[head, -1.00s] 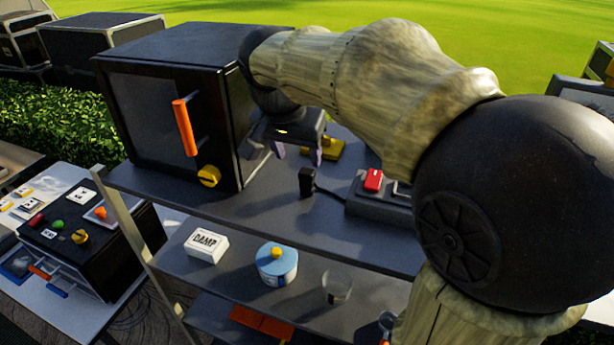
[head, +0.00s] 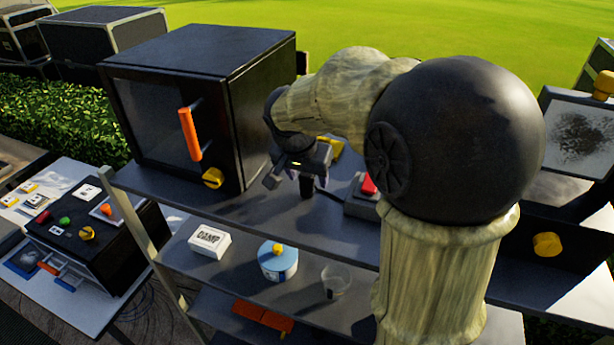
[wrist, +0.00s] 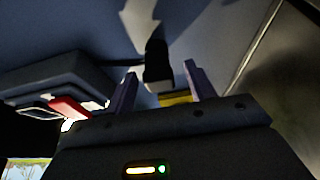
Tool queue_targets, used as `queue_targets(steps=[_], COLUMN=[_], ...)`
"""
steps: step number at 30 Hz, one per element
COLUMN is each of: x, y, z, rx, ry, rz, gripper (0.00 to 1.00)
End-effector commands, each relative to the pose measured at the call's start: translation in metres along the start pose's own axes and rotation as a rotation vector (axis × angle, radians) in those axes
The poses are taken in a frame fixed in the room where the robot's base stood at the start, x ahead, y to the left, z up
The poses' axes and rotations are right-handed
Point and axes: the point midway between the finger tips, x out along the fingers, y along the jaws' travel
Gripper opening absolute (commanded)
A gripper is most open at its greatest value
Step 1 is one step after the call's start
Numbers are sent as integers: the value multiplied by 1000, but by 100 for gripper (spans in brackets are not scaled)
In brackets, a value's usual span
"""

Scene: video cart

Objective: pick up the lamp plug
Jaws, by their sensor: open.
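The lamp plug (head: 306,188) is a small black block on the cart's top shelf, and its upper part is hidden behind my gripper in the head view. My gripper (head: 297,180) is open and empty just above and around the plug's place. In the wrist view the plug (wrist: 157,60) shows between the two purple fingers of my gripper (wrist: 160,70), nearer the left one at its base. I cannot tell whether a finger touches it.
A grey box with a red switch (head: 368,185) stands right of the plug. A black oven-like case (head: 215,70) with an orange handle stands to the left. A yellow object (head: 335,146) lies behind. The lower shelf (head: 245,235) holds a white box, a blue-white tub and a clear cup.

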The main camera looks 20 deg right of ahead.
Motion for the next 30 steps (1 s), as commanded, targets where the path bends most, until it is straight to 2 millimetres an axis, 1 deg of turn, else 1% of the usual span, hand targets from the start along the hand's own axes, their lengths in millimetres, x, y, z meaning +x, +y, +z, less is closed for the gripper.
queue_targets(steps=[3,6,20,21,23,24,28,29,30], x=[13,18,18,18,18,18,18,18,18], y=[0,0,0,0,0,0,0,0,0], z=[0,0,0,0,0,0,0,0,0], rx=[1,1,1,1,1,1,1,1,1], ry=[-2,0,0,0,0,0,0,0,0], rz=[2,0,-1,-1,-1,0,0,0,-1], gripper=[55,55,55,53,41,33,7,5,5])
